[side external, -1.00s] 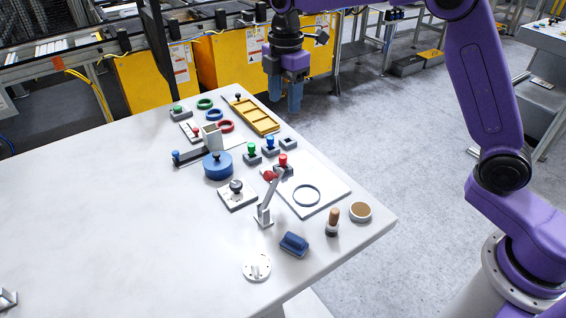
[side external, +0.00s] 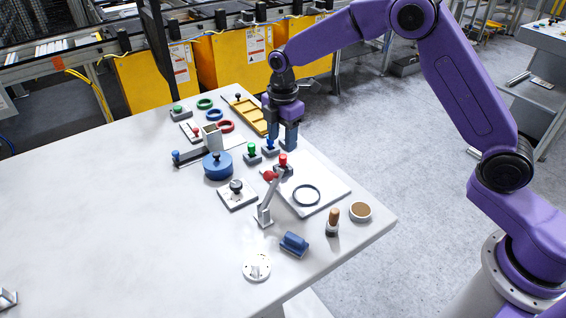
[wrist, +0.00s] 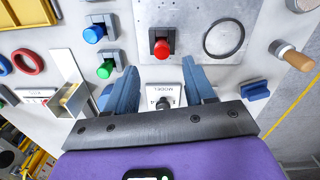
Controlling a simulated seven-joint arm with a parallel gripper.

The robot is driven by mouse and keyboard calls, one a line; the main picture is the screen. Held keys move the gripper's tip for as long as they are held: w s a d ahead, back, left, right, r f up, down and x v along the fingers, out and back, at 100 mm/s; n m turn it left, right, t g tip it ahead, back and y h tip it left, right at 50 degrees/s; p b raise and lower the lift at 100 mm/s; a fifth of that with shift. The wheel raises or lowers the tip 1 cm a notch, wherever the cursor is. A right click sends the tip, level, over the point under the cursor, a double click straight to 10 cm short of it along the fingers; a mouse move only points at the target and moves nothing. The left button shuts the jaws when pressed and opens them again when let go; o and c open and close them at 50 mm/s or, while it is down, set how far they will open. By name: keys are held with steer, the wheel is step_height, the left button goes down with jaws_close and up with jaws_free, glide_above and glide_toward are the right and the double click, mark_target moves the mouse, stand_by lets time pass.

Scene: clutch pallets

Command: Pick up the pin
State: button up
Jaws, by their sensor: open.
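I cannot tell which of several knobbed pieces is the pin. A red-topped one (side external: 283,161) sits in a dark block, with a blue-topped one (side external: 270,145) and a green-topped one (side external: 251,149) beside it. In the wrist view the red one (wrist: 161,48) lies ahead, between the lines of my fingers; the blue (wrist: 93,34) and green (wrist: 105,69) ones are left. A brown-topped upright piece (side external: 333,218) stands nearer the front, also at right in the wrist view (wrist: 297,59). My gripper (side external: 287,145) is open and empty, beside the blue-topped piece in the side view.
A black-knobbed white plate (side external: 237,197), a blue round lidded piece (side external: 217,167) and a red-balled lever (side external: 266,204) stand close by. A pale plate with a dark ring (side external: 325,206) lies right. A yellow tray (side external: 250,115) lies behind.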

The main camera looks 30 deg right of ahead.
mark_target(283, 157)
steer(key=shift+s+f, duration=0.1)
steer(key=shift+f, duration=2.6)
jaws_close()
